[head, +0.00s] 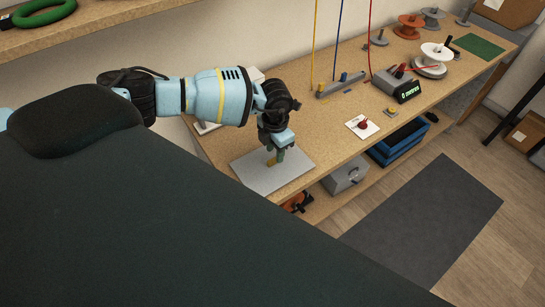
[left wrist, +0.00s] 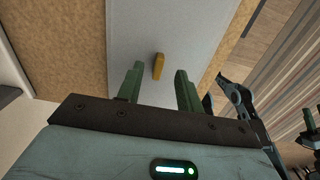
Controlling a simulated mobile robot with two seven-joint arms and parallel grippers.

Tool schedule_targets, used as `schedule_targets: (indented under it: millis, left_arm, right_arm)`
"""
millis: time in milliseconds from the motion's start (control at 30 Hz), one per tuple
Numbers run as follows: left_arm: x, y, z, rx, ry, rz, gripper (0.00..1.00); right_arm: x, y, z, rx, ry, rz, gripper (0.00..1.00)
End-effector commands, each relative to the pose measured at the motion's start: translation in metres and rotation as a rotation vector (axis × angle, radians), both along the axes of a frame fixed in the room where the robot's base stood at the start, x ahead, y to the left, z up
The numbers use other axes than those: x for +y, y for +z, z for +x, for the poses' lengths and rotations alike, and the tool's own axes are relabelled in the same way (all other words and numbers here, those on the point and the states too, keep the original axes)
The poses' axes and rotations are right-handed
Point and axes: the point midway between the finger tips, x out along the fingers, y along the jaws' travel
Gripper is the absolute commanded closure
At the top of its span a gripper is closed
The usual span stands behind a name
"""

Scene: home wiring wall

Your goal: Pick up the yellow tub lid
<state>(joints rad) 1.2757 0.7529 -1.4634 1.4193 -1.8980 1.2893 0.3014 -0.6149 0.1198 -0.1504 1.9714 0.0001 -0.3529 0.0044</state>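A small, narrow yellow piece (left wrist: 158,66), which looks like the tub lid, is on the light grey mat (left wrist: 205,20) in the left wrist view. The yellow piece lies just beyond the fingertips, in line with the gap. The left gripper also shows in the head view (head: 275,156).
On the bench to the right are a white card with a red knob (head: 362,126), a small yellow-topped block (head: 391,112), a grey box with a display (head: 398,84) and spools. Below are a grey toolbox (head: 345,176) and blue bin (head: 402,142).

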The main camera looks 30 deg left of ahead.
Motion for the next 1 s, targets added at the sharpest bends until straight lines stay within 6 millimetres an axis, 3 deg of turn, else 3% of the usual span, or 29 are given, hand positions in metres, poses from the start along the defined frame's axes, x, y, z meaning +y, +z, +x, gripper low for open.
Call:
schedule_targets:
  millis: [200,500,767,1000]
  left_arm:
    - [0.001,-0.028,0.000,0.002,0.000,0.000,0.64]
    - [0.001,-0.031,0.000,-0.001,0.000,0.000,0.64]
    - [0.001,-0.030,0.000,-0.001,0.000,-0.001,0.98]
    - [0.001,-0.030,0.000,-0.001,0.000,0.000,1.00]
  right_arm:
    - [0.000,-0.004,-0.003,0.010,0.000,0.000,0.64]
    - [0.000,-0.004,-0.003,0.011,0.000,0.000,0.64]
    - [0.000,-0.005,-0.004,0.011,0.000,-0.001,0.64]
    - [0.000,-0.005,-0.004,0.012,0.000,-0.001,0.64]
